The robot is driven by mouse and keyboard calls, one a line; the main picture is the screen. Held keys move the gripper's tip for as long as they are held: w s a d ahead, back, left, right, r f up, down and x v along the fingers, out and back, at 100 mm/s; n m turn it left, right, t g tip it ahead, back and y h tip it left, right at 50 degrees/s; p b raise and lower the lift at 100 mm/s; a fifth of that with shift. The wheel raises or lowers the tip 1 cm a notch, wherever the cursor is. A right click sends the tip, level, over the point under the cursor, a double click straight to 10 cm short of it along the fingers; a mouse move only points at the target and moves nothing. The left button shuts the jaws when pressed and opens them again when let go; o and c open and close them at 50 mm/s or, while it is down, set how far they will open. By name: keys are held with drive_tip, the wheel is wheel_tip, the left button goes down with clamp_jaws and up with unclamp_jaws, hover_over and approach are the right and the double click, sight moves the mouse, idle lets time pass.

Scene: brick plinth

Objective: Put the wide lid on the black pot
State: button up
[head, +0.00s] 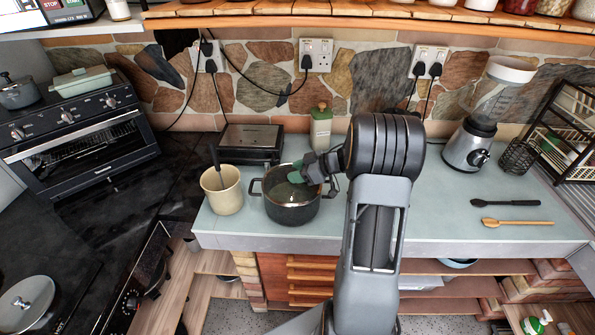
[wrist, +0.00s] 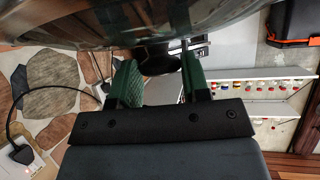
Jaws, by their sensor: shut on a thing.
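The black pot (head: 291,211) stands on the pale counter, left of my arm, with a handle showing on its left side. My gripper (head: 297,177) has green fingertips and is over the pot's mouth. In the wrist view my gripper (wrist: 158,82) is shut on the dark knob of the wide lid (wrist: 90,28), whose glassy, shiny surface fills the top of the picture. In the head view the lid (head: 279,187) shows as a clear disc at the pot's top. I cannot tell whether it rests on the rim or hangs just above it.
A cream crock (head: 221,192) with a utensil stands close left of the pot. A green-capped bottle (head: 320,128) and a dark flat appliance (head: 251,143) are behind. A blender (head: 482,120) and two utensils (head: 512,222) are at right. Another grey lid (head: 27,302) is at lower left.

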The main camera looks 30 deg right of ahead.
drive_tip(key=o, duration=1.2)
drive_tip(key=b+v, duration=0.1)
drive_tip(key=v, duration=1.2)
drive_tip(key=shift+s+d+r+b, duration=0.1)
drive_tip(key=shift+s+d+b, duration=0.15)
drive_tip(key=shift+d+b, duration=0.1)
